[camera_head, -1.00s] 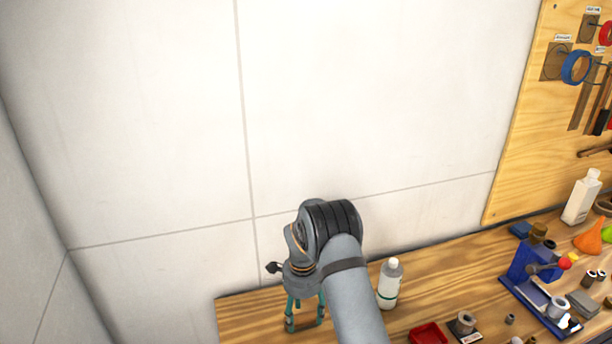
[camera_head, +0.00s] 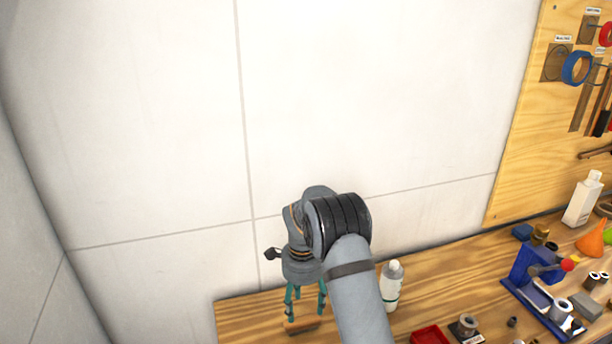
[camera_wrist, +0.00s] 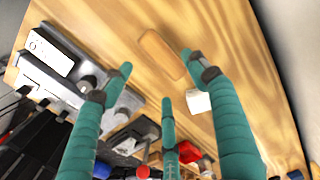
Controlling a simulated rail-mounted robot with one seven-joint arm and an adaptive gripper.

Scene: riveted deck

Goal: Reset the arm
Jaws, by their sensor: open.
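My gripper (camera_head: 306,303) has teal fingers and points down over the left end of the wooden bench (camera_head: 262,314). It is open and empty. A brown, rounded block (camera_head: 302,326) lies on the bench just below the fingers. In the wrist view the same block (camera_wrist: 162,54) lies on the wood grain between two spread fingertips, apparently clear of them. A third finger shows lower in that view.
A white bottle (camera_head: 391,286) stands just right of my arm. A red tray (camera_head: 429,335) is near the front. A blue vise-like tool (camera_head: 531,265) and other small items crowd the right side. A wall rises behind; a pegboard (camera_head: 535,130) hangs at right.

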